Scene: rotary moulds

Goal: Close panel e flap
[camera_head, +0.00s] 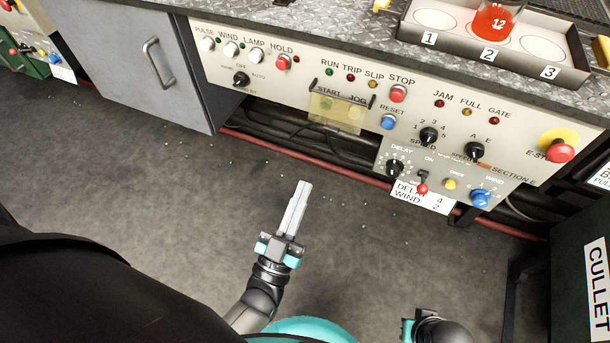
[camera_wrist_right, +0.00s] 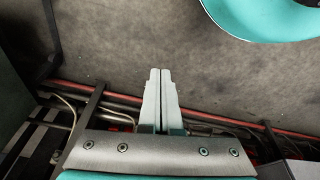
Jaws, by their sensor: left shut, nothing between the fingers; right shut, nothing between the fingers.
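The control panel (camera_head: 300,78) runs along the front of the bench in the head view. A clear yellowish flap (camera_head: 337,114) sits by its START and JOG labels, with a green and a yellow spot showing through; I cannot tell how far it stands open. A lower panel marked SECTION E (camera_head: 455,178) carries knobs, a yellow button and a red-tipped toggle (camera_head: 421,187). My left gripper (camera_head: 303,186) is shut and empty, over the floor below the flap and apart from it. My right gripper (camera_wrist_right: 160,72) is shut and empty in the right wrist view.
A grey cabinet door (camera_head: 140,55) stands left of the panel. A tray (camera_head: 480,50) with a red glass (camera_head: 493,20) is on the bench. A dark green CULLET bin (camera_head: 575,265) is at right. A red pipe (camera_head: 375,183) and cables run under the bench.

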